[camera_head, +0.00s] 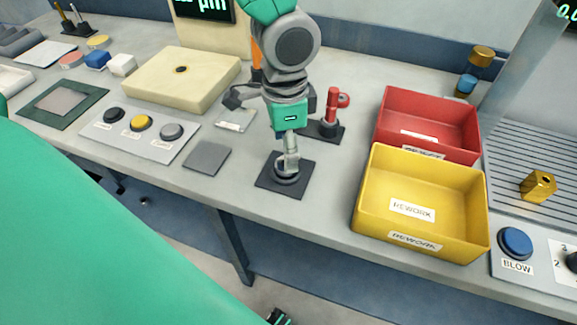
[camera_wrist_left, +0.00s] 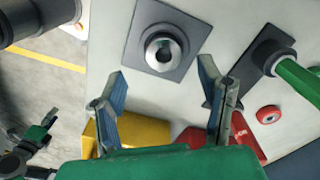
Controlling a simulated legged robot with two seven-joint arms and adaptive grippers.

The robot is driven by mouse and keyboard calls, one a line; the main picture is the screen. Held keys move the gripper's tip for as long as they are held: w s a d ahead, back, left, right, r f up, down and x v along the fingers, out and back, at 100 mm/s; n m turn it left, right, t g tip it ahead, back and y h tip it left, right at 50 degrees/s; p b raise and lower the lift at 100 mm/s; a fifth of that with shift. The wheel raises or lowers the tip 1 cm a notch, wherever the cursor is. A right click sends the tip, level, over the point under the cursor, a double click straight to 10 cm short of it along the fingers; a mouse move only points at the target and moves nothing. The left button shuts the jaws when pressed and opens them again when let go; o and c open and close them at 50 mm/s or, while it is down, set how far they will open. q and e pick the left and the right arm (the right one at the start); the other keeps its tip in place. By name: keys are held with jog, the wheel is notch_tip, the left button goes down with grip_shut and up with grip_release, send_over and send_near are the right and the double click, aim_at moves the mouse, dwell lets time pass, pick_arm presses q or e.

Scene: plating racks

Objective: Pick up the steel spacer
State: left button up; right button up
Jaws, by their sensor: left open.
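The steel spacer (camera_wrist_left: 163,48) is a shiny round metal piece on a dark square pad (camera_wrist_left: 150,22) in the left wrist view. In the head view its pad (camera_head: 270,184) lies on the bench left of the yellow bin, and the spacer there is mostly hidden by my fingers. My left gripper (camera_head: 290,157) is above the pad, pointing down. In the left wrist view the left gripper (camera_wrist_left: 168,85) has its two fingers wide apart, with nothing between the tips, and the spacer shows beyond them. A dark and green part, perhaps my right gripper (camera_wrist_left: 35,135), shows over the floor; its fingers are unclear.
The yellow bin (camera_head: 365,205) labelled REWORK and the red bin (camera_head: 390,105) stand to the right. A red post (camera_head: 332,106) on a black base stands close behind the pad. A grey plate (camera_head: 207,158) and button panel (camera_head: 160,150) lie to the left.

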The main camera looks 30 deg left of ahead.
pick_arm(q)
jog(key=shift+a+f, duration=0.15)
jog(key=shift+f, duration=0.15)
notch_tip(320, 180, down, 4)
jog(key=shift+w+a+f+b, duration=0.15)
jog(key=shift+f+b, duration=0.05)
jog(key=shift+b, duration=0.2)
jog(key=shift+f, duration=0.2)
jog(key=shift+d+r, duration=0.1)
jog(key=shift+d, duration=0.1)
jog(key=c, duration=0.3)
jog(key=shift+a, duration=0.15)
grip_shut()
